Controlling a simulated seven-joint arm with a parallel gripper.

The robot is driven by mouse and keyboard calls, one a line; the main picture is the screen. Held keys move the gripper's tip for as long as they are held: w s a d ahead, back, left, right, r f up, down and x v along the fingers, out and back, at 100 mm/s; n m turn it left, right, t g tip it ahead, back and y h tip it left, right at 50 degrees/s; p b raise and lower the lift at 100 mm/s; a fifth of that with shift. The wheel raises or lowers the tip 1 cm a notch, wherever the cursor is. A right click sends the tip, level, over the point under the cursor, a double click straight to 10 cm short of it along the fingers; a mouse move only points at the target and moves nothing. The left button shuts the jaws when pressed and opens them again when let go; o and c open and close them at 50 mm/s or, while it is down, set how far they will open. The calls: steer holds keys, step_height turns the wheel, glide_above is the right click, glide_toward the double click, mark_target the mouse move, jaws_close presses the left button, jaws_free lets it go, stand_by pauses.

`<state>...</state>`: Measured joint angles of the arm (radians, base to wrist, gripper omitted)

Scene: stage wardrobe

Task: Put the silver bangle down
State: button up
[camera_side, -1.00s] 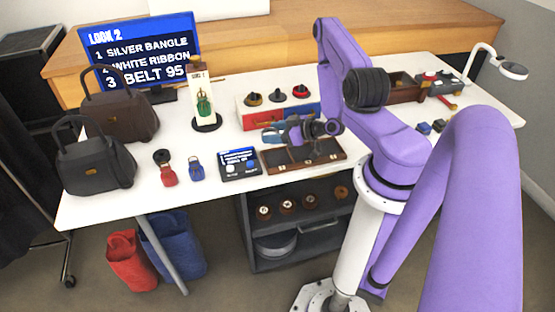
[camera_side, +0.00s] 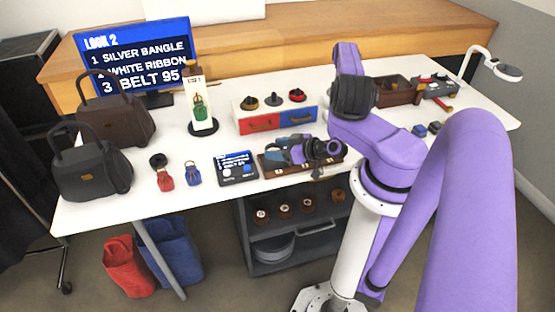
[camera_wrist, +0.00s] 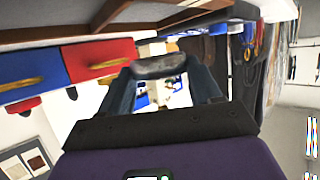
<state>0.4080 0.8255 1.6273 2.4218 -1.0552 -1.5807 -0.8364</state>
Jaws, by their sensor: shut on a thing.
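My gripper (camera_side: 277,153) is low over the brown wooden tray (camera_side: 268,168) on the white table and hides part of it. In the wrist view its two dark fingers (camera_wrist: 160,82) are closed on a grey, rounded band, which looks like the silver bangle (camera_wrist: 160,66), held across the fingertips. In the side view the bangle cannot be made out clearly against the gripper. I cannot tell whether it touches the tray.
A red and blue drawer box (camera_side: 275,119) stands just behind the tray. A dark tablet (camera_side: 236,167) lies left of it, then blue and red tagged items, and two handbags (camera_side: 92,170). A bottle stand (camera_side: 201,105) and a screen (camera_side: 135,55) are behind.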

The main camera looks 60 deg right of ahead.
mark_target(278, 165)
steer(key=shift+f, duration=2.15)
steer(key=shift+f, duration=0.1)
steer(key=o, duration=0.8)
steer(key=shift+c, duration=0.2)
steer(key=v, duration=1.2)
steer(key=shift+r, duration=0.2)
